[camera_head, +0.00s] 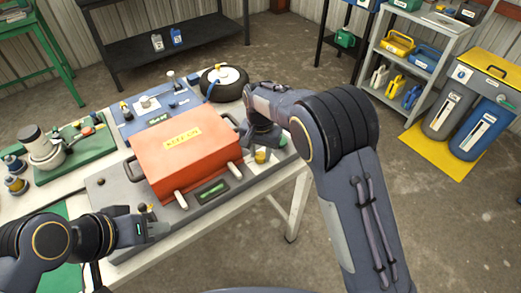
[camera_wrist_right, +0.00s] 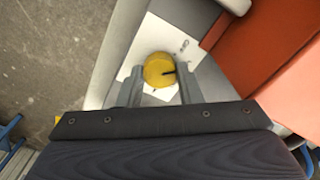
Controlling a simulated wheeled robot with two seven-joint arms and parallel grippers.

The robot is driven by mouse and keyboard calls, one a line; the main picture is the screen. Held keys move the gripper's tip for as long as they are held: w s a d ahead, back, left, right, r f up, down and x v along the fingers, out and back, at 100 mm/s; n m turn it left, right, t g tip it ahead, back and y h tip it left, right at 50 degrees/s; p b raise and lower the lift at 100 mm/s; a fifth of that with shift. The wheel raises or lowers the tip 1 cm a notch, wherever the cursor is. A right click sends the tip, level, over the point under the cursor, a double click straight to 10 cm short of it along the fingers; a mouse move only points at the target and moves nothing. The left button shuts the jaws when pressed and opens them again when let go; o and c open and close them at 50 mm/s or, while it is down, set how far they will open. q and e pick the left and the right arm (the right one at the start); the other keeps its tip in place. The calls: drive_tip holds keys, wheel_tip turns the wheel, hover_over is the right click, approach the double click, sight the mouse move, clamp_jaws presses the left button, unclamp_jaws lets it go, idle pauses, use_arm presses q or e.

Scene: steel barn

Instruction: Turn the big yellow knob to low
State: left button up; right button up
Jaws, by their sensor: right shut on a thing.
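The big yellow knob (camera_head: 261,156) is on the grey panel (camera_head: 110,193), at its right end beside the red case. In the right wrist view the round yellow knob (camera_wrist_right: 158,70) sits on a white label plate (camera_wrist_right: 185,42) with small markings, too small to read. A dark pointer line on the knob points right in that view. My right gripper (camera_head: 260,142) is over the knob, its two fingers on either side, shut on it. My left gripper (camera_head: 158,229) hangs near the panel's front left corner, away from the knob; its finger opening is unclear.
The red case (camera_head: 185,150) with a yellow label stands on the panel, close to the right gripper.

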sight(261, 155)
drive_tip(key=shift+m+p, duration=0.35)
drive_tip(key=shift+m, duration=1.85)
drive_tip(key=o, duration=1)
drive_tip(key=shift+r, duration=0.15)
wheel_tip(261, 155, up, 8)
drive_tip(key=shift+f+b, duration=0.2)
drive_tip(key=shift+b, duration=0.1)
